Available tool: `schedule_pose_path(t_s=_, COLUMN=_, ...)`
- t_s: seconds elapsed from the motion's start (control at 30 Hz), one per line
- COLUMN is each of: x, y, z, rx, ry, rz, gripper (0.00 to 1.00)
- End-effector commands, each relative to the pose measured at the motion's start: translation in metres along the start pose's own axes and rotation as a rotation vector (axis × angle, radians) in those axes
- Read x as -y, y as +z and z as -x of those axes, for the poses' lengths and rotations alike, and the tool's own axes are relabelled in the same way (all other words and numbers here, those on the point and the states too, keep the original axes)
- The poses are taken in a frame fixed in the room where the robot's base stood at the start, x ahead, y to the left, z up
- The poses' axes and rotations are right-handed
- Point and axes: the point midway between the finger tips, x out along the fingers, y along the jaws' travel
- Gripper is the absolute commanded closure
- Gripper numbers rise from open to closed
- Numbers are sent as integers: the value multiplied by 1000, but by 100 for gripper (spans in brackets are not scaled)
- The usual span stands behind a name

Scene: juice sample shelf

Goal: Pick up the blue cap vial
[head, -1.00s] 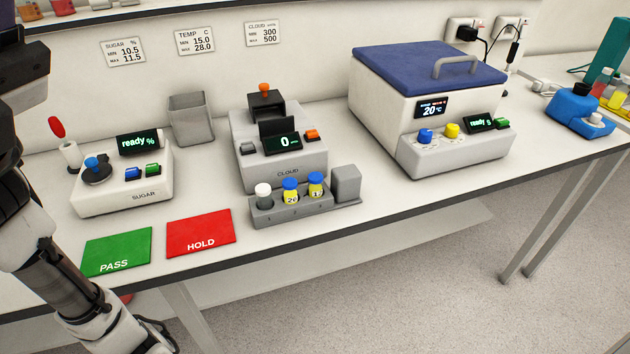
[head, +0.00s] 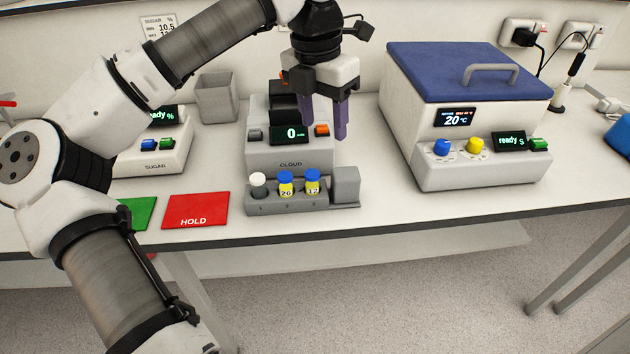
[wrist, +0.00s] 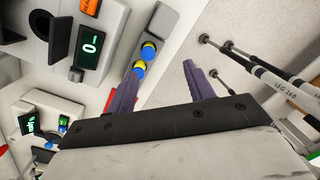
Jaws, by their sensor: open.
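Two blue cap vials with yellow labels stand upright in a grey rack (head: 262,210) in the head view. One, marked 26 (head: 285,184), is in the middle; the other, marked 12 (head: 312,182), is right of it. A white-capped vial (head: 258,184) stands at the left end. My gripper (head: 326,132) is open and empty, pointing down above and behind the rack, in front of the cloud device. In the wrist view, the blue caps (wrist: 148,50) show near the left finger of my gripper (wrist: 162,68), which partly hides the rack's near end.
The cloud device (head: 290,157) stands close behind the rack, and a grey block (head: 345,184) adjoins its right end. A blue-lidded machine (head: 470,171) is on the right. The red HOLD mat (head: 196,211) lies left of the rack. The bench edge runs just in front.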

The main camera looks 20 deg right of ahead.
Motion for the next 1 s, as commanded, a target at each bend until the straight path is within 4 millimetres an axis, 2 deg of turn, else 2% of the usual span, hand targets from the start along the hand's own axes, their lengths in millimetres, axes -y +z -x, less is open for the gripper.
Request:
schedule_pose_path(t_s=0.17, x=-16, y=-7, z=-8, rx=-67, ry=63, rz=42, gripper=47)
schedule_pose_path(t_s=0.5, x=-19, y=-11, z=-69, rx=-67, ry=58, rz=40, gripper=47)
schedule_pose_path(t_s=0.6, x=-19, y=-12, z=-81, rx=-65, ry=59, rz=40, gripper=47)
schedule_pose_path(t_s=0.83, x=-22, y=-12, z=-96, rx=-66, ry=57, rz=39, gripper=47)
schedule_pose_path(t_s=1.0, x=-27, y=-12, z=-120, rx=-65, ry=56, rz=39, gripper=47)
